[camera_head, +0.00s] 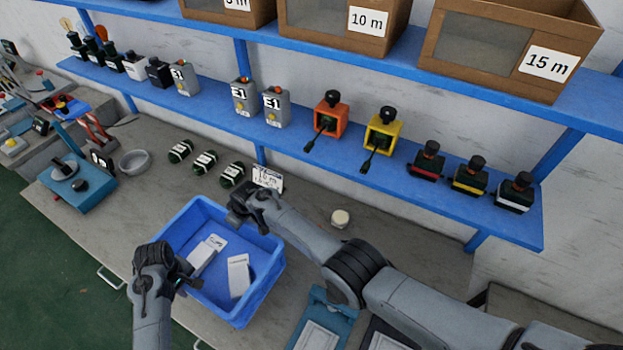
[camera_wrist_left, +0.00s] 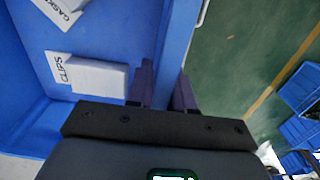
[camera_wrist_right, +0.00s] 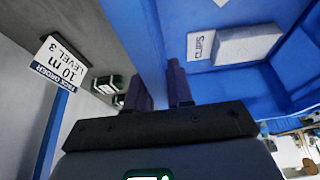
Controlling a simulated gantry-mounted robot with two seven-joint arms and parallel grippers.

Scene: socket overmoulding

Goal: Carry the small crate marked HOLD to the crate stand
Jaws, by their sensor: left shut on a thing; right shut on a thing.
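A blue crate (camera_head: 247,312) is on or just over the bench at its front edge; I cannot tell whether it touches the bench. Inside lie white boxes, one marked CLIPS (camera_wrist_left: 98,74) and one marked GASKET (camera_wrist_left: 62,8). No HOLD mark is readable. My right gripper (camera_head: 262,222) is shut on the far wall, as the right wrist view (camera_wrist_right: 158,88) shows. I cannot pick out the crate stand.
Several dark green rolls (camera_head: 205,162), an order card (camera_head: 268,177) and a grey bowl (camera_head: 135,162) lie behind the crate. A round pale tin (camera_head: 340,218) sits right. A blue shelf (camera_head: 330,160) overhangs the bench. Other blue crates (camera_wrist_left: 302,92) are beyond the green floor.

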